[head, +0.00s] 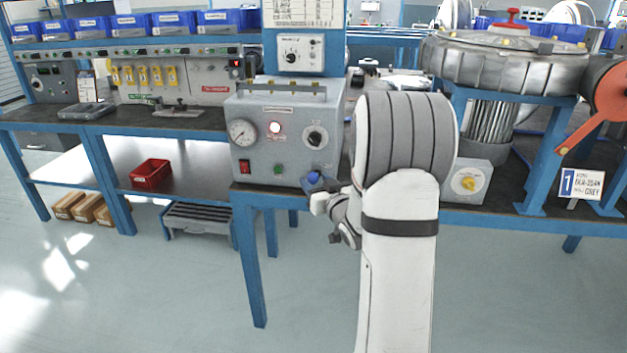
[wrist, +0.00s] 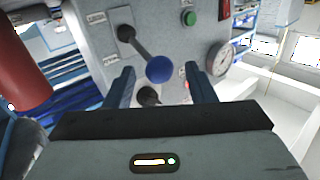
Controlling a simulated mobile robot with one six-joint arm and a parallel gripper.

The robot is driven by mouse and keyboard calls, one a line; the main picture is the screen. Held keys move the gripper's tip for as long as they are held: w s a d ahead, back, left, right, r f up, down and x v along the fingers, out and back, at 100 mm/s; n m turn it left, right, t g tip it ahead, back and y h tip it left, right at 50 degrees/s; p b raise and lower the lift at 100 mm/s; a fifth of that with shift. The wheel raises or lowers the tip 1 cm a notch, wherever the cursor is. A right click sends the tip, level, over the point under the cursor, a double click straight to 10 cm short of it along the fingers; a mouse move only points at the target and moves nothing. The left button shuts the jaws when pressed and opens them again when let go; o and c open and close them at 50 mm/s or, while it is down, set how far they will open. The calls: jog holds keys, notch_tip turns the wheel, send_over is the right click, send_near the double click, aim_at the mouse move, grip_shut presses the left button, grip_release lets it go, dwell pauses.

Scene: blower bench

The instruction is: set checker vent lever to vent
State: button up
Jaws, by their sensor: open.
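The checker (head: 262,165) is a grey box on the blue-framed bench, with a gauge, a lit red lamp and a black selector knob on its front. The vent lever's blue ball (head: 313,177) shows at the box's lower right front. In the wrist view the lever (wrist: 140,47) is a dark rod ending in the blue ball (wrist: 159,69), slanting from its mount on the panel. My gripper (wrist: 161,75) is open, and the ball appears between its two fingertips. I cannot tell whether they touch it. The lever's label is unreadable. In the head view my arm hides most of the gripper.
In the wrist view a black knob (wrist: 148,95), green button (wrist: 188,18) and gauge (wrist: 219,55) are near the fingers. A red cylinder (wrist: 22,62) is at the left. A blower (head: 500,62) stands right of the checker. The floor in front is clear.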

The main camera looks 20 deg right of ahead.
jog(key=shift+w, duration=1.2)
jog(key=shift+a+f, duration=0.1)
grip_shut()
